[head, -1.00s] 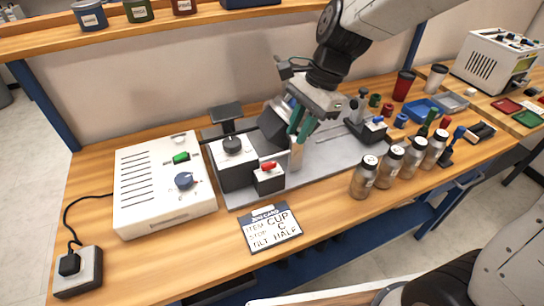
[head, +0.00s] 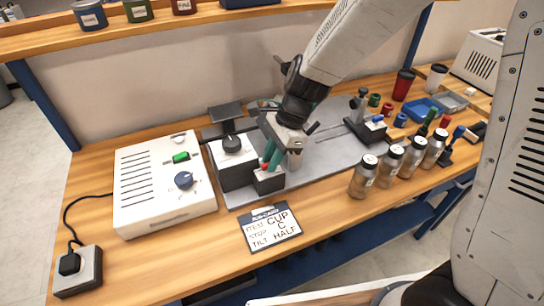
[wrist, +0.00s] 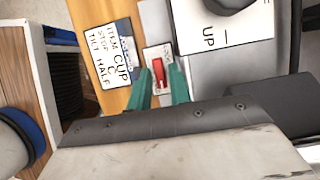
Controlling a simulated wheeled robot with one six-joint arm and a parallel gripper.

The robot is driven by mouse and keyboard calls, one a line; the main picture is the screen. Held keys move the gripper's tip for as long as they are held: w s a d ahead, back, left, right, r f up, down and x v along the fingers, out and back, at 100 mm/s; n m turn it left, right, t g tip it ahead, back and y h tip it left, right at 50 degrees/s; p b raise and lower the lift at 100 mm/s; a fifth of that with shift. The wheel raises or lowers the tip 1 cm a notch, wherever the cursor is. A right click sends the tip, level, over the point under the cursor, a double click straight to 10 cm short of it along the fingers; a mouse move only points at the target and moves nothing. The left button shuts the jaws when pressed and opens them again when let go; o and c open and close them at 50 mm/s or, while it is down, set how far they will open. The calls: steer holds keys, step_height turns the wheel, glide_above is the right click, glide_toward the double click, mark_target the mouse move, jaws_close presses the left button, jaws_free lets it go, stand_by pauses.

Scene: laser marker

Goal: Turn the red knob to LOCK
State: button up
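The red knob (wrist: 158,73) sits on a small block with a light top plate (wrist: 152,55) in the wrist view. In the head view that dark block (head: 268,181) stands at the front of the grey base plate, and the knob is mostly hidden behind my fingers. My gripper (wrist: 161,88) has its two green fingers apart, one on each side of the knob's near end. I cannot tell whether they touch it. In the head view my gripper (head: 267,166) points down at the block. Any LOCK lettering is hidden or too small to read.
A larger block with a black dial (head: 232,144) stands left of the knob block. A white control box (head: 165,190) is further left. A job card (head: 270,227) lies in front. Several bottles (head: 364,177) stand to the right.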

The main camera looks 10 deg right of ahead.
jaws_close()
steer(key=shift+n, duration=0.3)
steer(key=n, duration=0.1)
steer(key=n+g, duration=0.1)
steer(key=n, duration=0.1)
steer(key=shift+w+a+n+g+h, duration=0.1)
steer(key=shift+w+n+g+h, duration=0.1)
steer(key=shift+n+g+h, duration=0.1)
steer(key=n+h, duration=0.1)
steer(key=n, duration=0.2)
steer(key=shift+a+n+g, duration=0.1)
steer(key=shift+n+g, duration=0.3)
steer(key=n+h, duration=0.1)
steer(key=n, duration=0.1)
steer(key=n+h, duration=0.1)
steer(key=n, duration=0.2)
steer(key=shift+w+a+g, duration=0.15)
steer(key=shift+g, duration=0.25)
steer(key=shift+a+r+n+h, duration=0.1)
steer(key=shift+n+h, duration=0.35)
steer(key=shift+n, duration=0.75)
steer(key=shift+a+n+h, duration=0.1)
steer(key=shift+n+h, duration=0.35)
steer(key=shift+n, duration=0.75)
